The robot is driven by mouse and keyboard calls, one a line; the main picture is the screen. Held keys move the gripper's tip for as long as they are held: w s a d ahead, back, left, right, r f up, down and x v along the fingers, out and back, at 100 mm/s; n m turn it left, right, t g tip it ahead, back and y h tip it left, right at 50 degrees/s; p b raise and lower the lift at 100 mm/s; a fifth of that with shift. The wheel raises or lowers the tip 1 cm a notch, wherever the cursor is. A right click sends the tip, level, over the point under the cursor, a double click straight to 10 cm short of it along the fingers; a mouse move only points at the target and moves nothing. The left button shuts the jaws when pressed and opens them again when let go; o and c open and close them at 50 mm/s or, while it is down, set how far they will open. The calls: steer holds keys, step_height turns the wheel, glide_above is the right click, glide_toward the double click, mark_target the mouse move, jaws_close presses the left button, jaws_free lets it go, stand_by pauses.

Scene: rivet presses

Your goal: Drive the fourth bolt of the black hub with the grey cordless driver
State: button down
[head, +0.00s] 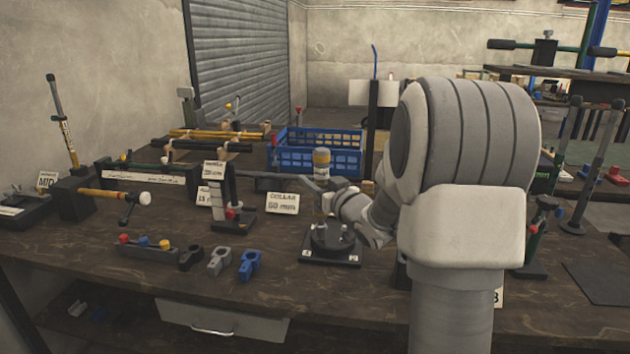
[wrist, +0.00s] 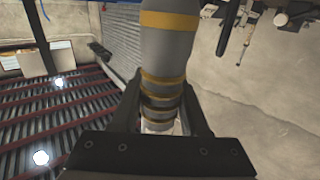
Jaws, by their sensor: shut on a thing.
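The black hub (head: 332,237) sits on a dark square base plate (head: 330,259) with small white marks along its front edge, on the bench in front of my arm. Small upright pieces show on the hub, but I cannot tell which bolts are driven. My gripper (head: 338,192) is shut on the grey cordless driver (head: 321,162), which has yellow bands and stands about upright above the hub. In the wrist view the driver (wrist: 170,52) lies between both fingers of my gripper (wrist: 163,108). The driver's tip and any contact with a bolt are hidden.
A "COLLAR 50 mm" card (head: 283,203) and a clamp stand (head: 234,219) are left of the hub. A blue crate (head: 318,152) stands behind. Black, grey and blue clamp parts (head: 219,261) lie front left. The bench front (head: 300,290) is clear.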

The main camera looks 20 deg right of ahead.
mark_target(315, 165)
steer(key=shift+f+b, duration=0.55)
steer(key=shift+f, duration=0.15)
stand_by(0.9)
steer(key=shift+b, duration=0.4)
stand_by(1.1)
steer(key=shift+r+p, duration=1.9)
steer(key=shift+r, duration=0.75)
